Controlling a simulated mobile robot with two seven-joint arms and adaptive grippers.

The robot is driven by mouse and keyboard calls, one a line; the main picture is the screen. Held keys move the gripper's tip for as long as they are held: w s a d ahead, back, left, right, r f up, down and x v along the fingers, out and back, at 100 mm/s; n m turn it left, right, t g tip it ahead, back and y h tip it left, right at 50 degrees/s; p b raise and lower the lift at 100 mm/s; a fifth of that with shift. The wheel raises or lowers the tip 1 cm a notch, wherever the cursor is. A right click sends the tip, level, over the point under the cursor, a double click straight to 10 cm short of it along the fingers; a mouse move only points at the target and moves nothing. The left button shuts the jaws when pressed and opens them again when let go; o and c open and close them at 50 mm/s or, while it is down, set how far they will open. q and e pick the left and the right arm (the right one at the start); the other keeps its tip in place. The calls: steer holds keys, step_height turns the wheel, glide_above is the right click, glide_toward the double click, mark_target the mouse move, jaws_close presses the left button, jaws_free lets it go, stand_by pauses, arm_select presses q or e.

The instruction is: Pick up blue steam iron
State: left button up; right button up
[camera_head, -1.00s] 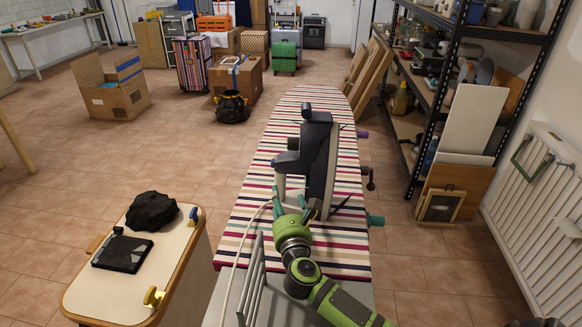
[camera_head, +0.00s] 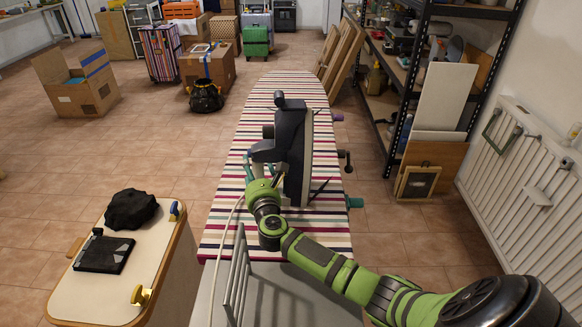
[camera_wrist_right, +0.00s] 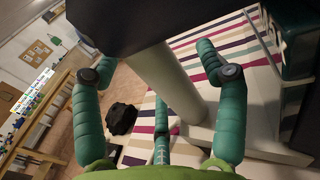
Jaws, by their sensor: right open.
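The dark blue-grey steam iron (camera_head: 293,150) stands upright on the striped ironing board (camera_head: 225,215) in the head view. My right gripper (camera_head: 264,172) is at the iron's near left side, beside its handle. In the right wrist view, the teal fingers of my right gripper (camera_wrist_right: 155,60) are spread wide. A pale grey bar of the iron (camera_wrist_right: 172,88) runs between them, with clear gaps on both sides. The iron's dark body fills the top of that view. Whether a finger touches the iron cannot be told. My left gripper is not in view.
A small cabinet (camera_head: 82,294) with a black cap (camera_head: 131,209) and a dark flat case (camera_head: 104,254) stands at left. A metal rack (camera_head: 236,277) is at the board's near end. Shelving (camera_head: 408,100) and a radiator (camera_head: 520,170) are at right.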

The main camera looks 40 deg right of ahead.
mark_target(256, 162)
steer(key=c, duration=1.1)
jaws_close()
steer(key=shift+r, duration=0.25)
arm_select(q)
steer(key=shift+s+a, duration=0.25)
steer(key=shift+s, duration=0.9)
arm_select(e)
steer(key=shift+w+r, duration=0.1)
step_height(256, 162, up, 2)
steer(key=shift+p, duration=0.3)
steer(key=shift+r, duration=0.95)
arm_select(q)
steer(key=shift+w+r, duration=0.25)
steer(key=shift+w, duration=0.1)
arm_select(e)
steer(key=d+r, duration=0.7)
steer(key=d, duration=0.5)
steer(key=shift+a, duration=0.1)
